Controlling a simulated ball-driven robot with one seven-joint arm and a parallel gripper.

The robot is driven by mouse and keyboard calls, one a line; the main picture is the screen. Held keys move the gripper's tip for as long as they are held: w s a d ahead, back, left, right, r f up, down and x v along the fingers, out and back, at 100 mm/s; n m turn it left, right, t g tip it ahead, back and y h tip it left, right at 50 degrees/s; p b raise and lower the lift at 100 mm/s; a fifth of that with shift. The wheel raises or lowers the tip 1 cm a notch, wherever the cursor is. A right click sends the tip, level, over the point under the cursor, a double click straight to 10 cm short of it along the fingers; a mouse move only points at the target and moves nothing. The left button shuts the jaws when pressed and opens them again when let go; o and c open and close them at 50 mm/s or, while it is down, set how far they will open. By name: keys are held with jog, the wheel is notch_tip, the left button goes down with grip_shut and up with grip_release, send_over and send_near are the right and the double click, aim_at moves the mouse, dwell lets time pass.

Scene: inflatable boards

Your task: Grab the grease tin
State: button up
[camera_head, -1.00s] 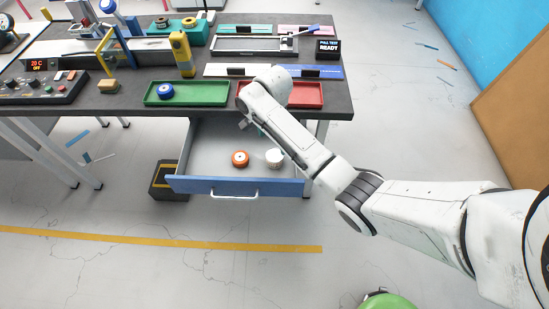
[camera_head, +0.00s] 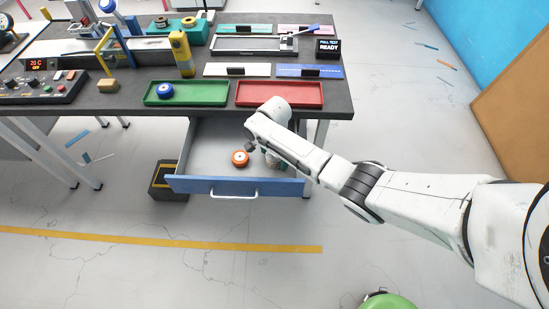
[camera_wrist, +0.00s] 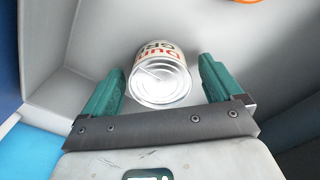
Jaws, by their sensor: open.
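The grease tin (camera_wrist: 160,78) is a white can with red and dark lettering and a silvery end. In the wrist view it lies in view between the fingers of my gripper (camera_wrist: 162,66), which is open, with a green finger on either side. Whether a finger touches it I cannot tell. In the head view my arm reaches down into the open drawer (camera_head: 240,187), and the arm and gripper hide the tin there.
An orange ring-shaped roll (camera_head: 240,158) lies in the drawer just left of my gripper. The drawer's walls are close by. Above, the table holds a red tray (camera_head: 280,94) and a green tray (camera_head: 205,94) with a blue roll (camera_head: 166,91).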

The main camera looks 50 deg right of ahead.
jog(key=shift+c, duration=0.4)
jog(key=c, duration=1.1)
jog(key=shift+r, duration=0.1)
